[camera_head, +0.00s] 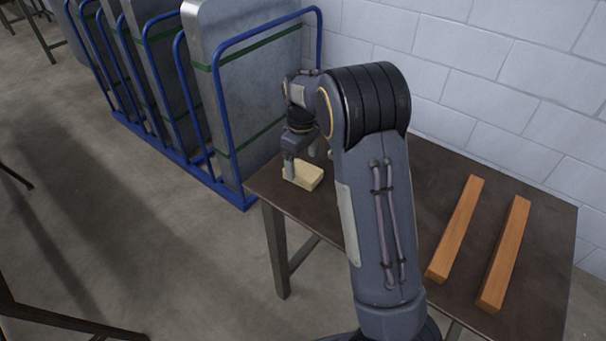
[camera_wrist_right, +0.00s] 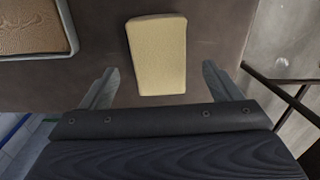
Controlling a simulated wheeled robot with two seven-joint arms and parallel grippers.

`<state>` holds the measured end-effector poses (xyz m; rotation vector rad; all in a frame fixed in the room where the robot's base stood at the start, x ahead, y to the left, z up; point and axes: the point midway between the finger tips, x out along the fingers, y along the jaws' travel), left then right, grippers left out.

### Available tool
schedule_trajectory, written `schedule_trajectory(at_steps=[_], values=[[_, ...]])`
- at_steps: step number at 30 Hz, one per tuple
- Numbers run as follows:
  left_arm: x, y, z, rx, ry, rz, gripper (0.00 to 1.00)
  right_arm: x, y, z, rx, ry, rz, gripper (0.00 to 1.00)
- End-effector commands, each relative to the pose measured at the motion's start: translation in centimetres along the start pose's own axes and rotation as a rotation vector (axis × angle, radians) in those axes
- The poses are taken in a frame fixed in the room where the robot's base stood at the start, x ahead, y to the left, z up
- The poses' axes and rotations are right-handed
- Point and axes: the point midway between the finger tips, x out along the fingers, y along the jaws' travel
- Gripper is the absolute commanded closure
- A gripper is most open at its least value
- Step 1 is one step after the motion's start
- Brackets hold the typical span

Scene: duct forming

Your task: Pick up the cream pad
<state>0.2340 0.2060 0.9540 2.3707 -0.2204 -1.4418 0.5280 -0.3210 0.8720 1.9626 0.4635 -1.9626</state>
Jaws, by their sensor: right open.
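The cream pad (camera_head: 306,176) is a small pale block lying on the dark table near its left end. In the right wrist view the cream pad (camera_wrist_right: 158,55) lies just beyond and between my fingers, with a gap on each side. My right gripper (camera_head: 300,166) is at the pad in the head view, fingers pointing down. In the wrist view my right gripper (camera_wrist_right: 160,88) is open with nothing between its tips but the pad's near part. My arm hides part of the table. My left gripper is not in view.
The dark table (camera_head: 440,185) carries two wooden bars (camera_head: 456,230) (camera_head: 505,253) on its right. A blue rack (camera_head: 245,200) with grey metal panels (camera_head: 262,90) stands left of the table. A white block wall (camera_head: 480,60) is behind. A brown-topped tray (camera_wrist_right: 35,28) shows in the wrist view.

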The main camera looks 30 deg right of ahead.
Motion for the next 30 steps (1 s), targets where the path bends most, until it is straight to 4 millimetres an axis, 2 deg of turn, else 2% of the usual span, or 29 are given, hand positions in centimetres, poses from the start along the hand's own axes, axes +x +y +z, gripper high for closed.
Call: schedule_trajectory(at_steps=[6,16,27,30], values=[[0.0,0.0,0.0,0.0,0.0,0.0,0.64,3.3,0.1,0.3,0.002,-0.003,-0.002,0.15],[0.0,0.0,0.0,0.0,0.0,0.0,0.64,4.0,0.1,0.3,0.002,0.0,-0.001,0.15],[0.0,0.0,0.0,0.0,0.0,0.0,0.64,4.0,0.1,0.3,0.002,0.0,-0.001,0.64],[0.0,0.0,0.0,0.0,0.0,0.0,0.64,3.9,0.1,0.3,0.002,0.0,-0.001,0.64]])
